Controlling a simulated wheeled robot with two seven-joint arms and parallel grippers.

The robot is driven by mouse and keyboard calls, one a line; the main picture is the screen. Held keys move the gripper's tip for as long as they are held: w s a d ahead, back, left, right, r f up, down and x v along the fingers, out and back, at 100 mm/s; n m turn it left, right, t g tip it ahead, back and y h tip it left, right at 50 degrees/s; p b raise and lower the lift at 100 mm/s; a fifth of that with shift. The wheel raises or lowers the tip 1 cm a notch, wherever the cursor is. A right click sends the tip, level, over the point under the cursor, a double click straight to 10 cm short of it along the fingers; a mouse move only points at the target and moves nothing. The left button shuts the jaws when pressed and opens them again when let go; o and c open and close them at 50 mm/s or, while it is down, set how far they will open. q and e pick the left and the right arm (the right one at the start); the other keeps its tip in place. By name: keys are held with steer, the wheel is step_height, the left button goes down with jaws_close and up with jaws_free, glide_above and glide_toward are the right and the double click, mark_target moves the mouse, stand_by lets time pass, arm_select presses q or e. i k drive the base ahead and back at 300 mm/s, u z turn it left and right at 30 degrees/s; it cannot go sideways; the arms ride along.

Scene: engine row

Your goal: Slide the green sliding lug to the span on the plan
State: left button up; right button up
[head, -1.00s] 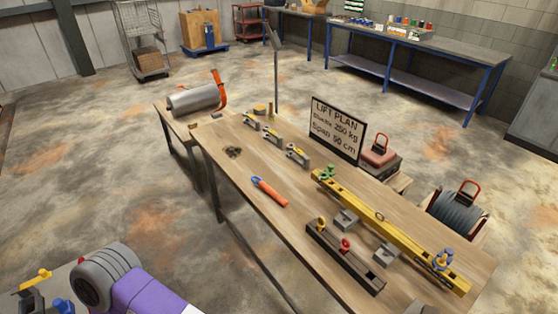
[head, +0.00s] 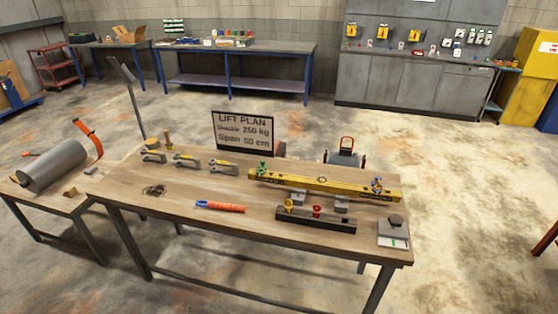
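The green sliding lug (head: 262,169) sits on the yellow spreader beam (head: 320,184), near its left end. The beam rests on grey blocks (head: 298,199) on the wooden table. The lift plan sign (head: 245,132) stands behind the table's back edge and reads "Shackle 250 kg" and "Span 50 cm", the first word being blurry. Neither of my grippers is in view.
On the wooden table (head: 180,187), a dark rack (head: 315,218) with coloured pins lies before the beam. An orange-handled tool (head: 220,206), several shackles (head: 185,162) and a grey scale-like device (head: 393,232) lie around it.

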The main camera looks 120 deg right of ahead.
mark_target(263, 167)
steer(key=z, duration=3.35)
steer(key=i, duration=0.15)
